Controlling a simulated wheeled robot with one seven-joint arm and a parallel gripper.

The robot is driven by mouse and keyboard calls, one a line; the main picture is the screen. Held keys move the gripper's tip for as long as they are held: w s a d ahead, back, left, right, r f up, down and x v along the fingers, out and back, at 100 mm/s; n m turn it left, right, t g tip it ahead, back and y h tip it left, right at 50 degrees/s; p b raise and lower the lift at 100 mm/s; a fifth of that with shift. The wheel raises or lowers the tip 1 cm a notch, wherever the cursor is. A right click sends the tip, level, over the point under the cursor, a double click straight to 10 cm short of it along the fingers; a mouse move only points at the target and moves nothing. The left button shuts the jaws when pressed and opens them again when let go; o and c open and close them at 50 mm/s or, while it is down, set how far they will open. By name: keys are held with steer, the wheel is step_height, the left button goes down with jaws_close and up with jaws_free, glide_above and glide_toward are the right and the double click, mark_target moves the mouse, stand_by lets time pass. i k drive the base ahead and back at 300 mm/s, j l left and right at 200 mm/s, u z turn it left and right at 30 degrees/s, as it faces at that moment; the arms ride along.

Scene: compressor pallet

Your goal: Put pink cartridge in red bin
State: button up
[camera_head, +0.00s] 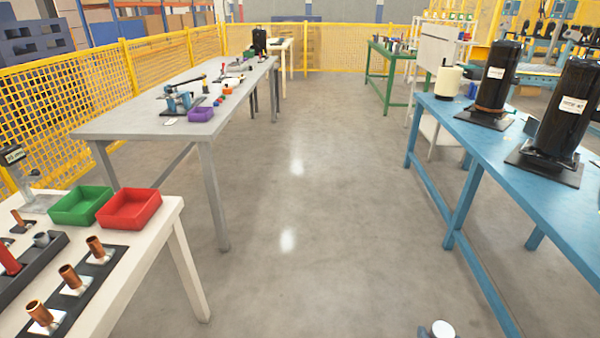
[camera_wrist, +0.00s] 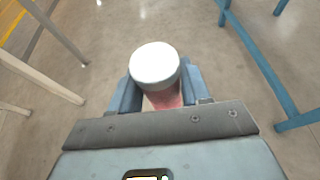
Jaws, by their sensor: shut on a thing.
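My gripper (camera_wrist: 157,95) is shut on a cylinder with a white round top and a pinkish-red body, which appears to be the pink cartridge (camera_wrist: 168,98). It is held above the open floor. In the head view, only the white top of the cartridge (camera_head: 442,328) shows at the bottom edge, right of the middle; the gripper is mostly out of that view. The red bin (camera_head: 133,223) stands on the white table at the left, well away from my gripper. No contents show in it.
A green bin (camera_head: 74,219) stands beside the red one on the white table (camera_head: 158,240), near copper fittings (camera_head: 68,276). A blue table (camera_head: 530,170) with black compressors borders the right. The middle floor is clear.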

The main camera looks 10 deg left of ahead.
mark_target(133, 214)
steer(key=i, duration=1.55)
steer(key=i+u, duration=0.35)
steer(key=i+l+u, duration=0.1)
steer(key=u, duration=0.25)
steer(key=i+l+u, duration=0.1)
steer(key=u, duration=0.25)
steer(key=i+l, duration=0.05)
steer(key=i, duration=0.05)
